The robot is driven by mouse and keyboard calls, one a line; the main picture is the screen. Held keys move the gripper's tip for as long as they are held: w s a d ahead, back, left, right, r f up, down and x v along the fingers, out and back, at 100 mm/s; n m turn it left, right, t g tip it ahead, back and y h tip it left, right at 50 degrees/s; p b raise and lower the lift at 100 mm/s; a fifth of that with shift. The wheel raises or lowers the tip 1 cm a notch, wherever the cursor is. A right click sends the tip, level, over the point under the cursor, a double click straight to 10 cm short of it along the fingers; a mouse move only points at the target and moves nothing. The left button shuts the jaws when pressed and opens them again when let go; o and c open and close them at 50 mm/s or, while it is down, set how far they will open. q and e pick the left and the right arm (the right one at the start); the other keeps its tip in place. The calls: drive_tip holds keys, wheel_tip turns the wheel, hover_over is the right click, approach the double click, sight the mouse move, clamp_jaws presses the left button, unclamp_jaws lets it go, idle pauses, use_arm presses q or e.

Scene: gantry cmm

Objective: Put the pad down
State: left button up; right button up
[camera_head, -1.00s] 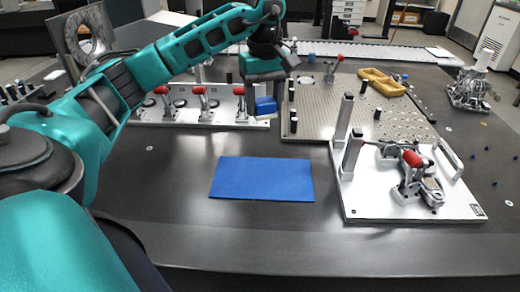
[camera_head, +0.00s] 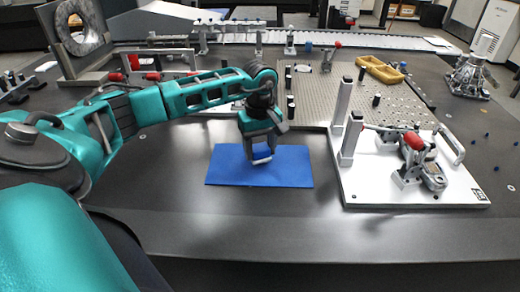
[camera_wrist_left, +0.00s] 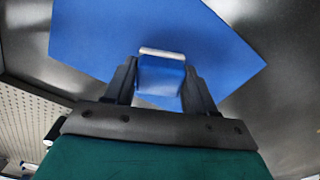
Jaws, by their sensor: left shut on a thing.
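My left gripper (camera_head: 261,154) is over the blue mat (camera_head: 225,167), fingers pointing down. In the left wrist view it is shut on the pad (camera_wrist_left: 160,76), a small blue block with a pale bar along one end. The pad sits between the two fingers, and the blue mat (camera_wrist_left: 95,35) fills much of the background. In the head view the fingers partly hide the pad, and blue on blue makes it hard to tell whether it touches the mat. My right gripper is not in view.
A white fixture plate (camera_head: 375,188) with uprights and a red-handled clamp stands right of the mat. A perforated plate (camera_head: 325,90) with black posts and a yellow tray (camera_head: 381,69) lie behind. The dark table (camera_head: 270,215) is clear in front of the mat.

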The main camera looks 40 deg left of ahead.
sight(260, 147)
use_arm(q)
drive_tip(key=shift+f, duration=0.75)
drive_tip(key=shift+f, duration=0.1)
drive_tip(key=o, duration=0.9)
drive_tip(key=shift+o, duration=0.2)
drive_tip(key=shift+r, duration=0.35)
wheel_tip(260, 147, up, 12)
drive_tip(key=p, duration=0.2)
drive_tip(key=shift+f, duration=0.2)
